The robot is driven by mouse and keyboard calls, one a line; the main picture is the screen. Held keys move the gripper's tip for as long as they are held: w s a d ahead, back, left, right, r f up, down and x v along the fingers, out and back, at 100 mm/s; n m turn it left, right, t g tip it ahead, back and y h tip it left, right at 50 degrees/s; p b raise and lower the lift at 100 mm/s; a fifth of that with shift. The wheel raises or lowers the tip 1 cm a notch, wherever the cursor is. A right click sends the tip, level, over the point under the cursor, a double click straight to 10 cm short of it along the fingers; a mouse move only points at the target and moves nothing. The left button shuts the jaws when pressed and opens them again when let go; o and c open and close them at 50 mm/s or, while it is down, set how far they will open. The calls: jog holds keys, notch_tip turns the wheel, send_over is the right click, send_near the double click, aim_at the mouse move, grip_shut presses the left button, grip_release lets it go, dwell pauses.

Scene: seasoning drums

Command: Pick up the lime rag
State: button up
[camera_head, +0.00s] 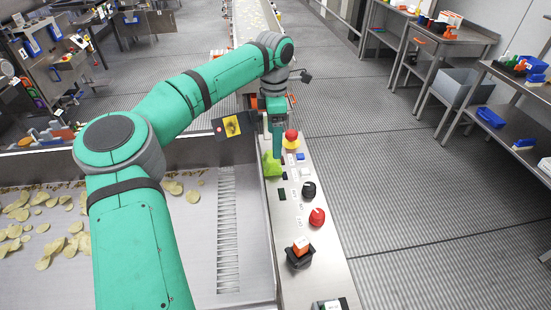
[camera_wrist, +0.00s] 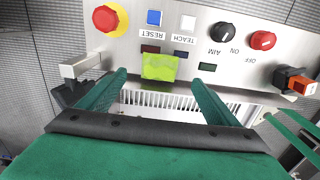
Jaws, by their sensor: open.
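The lime rag (camera_head: 272,165) lies at the left edge of the control panel, near its far end, and looks draped over that edge. In the wrist view the lime rag (camera_wrist: 159,67) sits on the panel's near edge, below the RESET and TEACH labels. My gripper (camera_head: 277,150) is at the rag in the head view and partly covers it. In the wrist view my gripper (camera_wrist: 157,80) is open, with one green finger on each side of the rag. Nothing is between the fingers' grip surfaces that I can see touching. Whether the fingertips touch the panel cannot be told.
The control panel (camera_head: 290,195) carries a red emergency button (camera_head: 291,136), a black knob (camera_head: 309,189), a red knob (camera_head: 317,217) and an orange switch (camera_head: 301,246). A tray of chips (camera_head: 150,240) lies to the left. Floor to the right is open.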

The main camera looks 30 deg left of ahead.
aim_at(271, 155)
jog(key=f, duration=0.1)
jog(key=s+f, duration=0.1)
jog(key=a+f, duration=0.1)
jog(key=f, duration=0.1)
jog(key=shift+s, duration=0.3)
jog(key=shift+w+f, duration=0.2)
jog(key=shift+f, duration=1.1)
jog(key=shift+w+f, duration=0.15)
jog(key=shift+f, duration=1.15)
jog(key=shift+a, duration=0.1)
jog(key=c, duration=1.1)
jog(key=shift+w, duration=0.2)
jog(key=shift+c, duration=0.2)
